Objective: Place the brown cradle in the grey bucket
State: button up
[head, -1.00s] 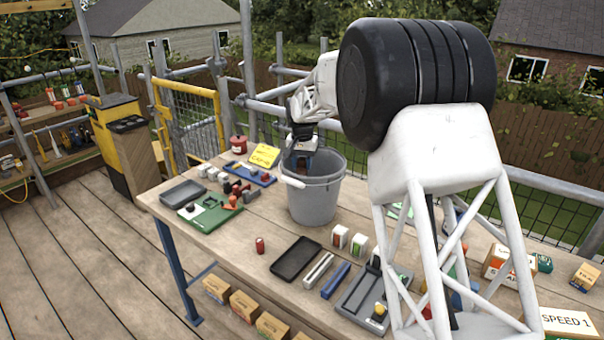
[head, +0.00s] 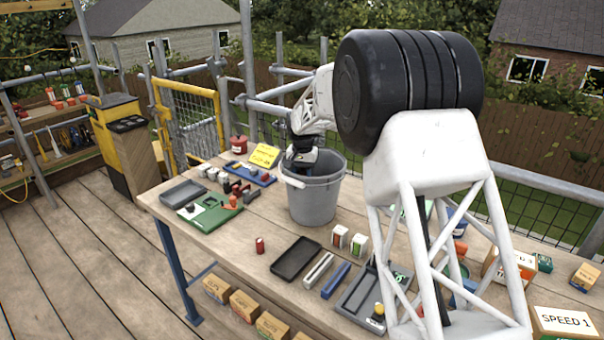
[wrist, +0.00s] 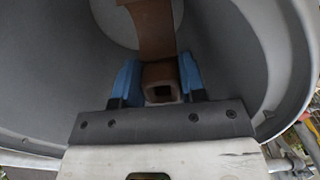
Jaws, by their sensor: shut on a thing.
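The grey bucket (head: 312,202) stands upright on the wooden workbench. My gripper (wrist: 160,85) is down inside its mouth, and in the head view the bucket's rim hides the fingertips. In the wrist view the two blue fingers are shut on the brown cradle (wrist: 152,30), one on each side of its square hollow end. The cradle reaches away from the fingers toward the pale round bucket floor. I cannot tell whether it touches the floor. The grey bucket wall (wrist: 225,60) surrounds gripper and cradle in the wrist view.
A yellow sign (head: 265,155) and a red can (head: 239,144) stand behind the bucket. A green tray (head: 210,212) lies to its left. A black tray (head: 297,258) and small white-topped boxes (head: 349,240) are in front. Scaffold rails run behind the bench.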

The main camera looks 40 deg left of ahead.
aim_at(303, 172)
jog(key=shift+f, duration=0.4)
jog(key=o, duration=1)
jog(key=shift+f, duration=0.1)
jog(key=shift+o, duration=0.2)
notch_tip(303, 172, up, 13)
jog(key=shift+r, duration=0.2)
jog(key=shift+d, duration=0.1)
dwell(0.7)
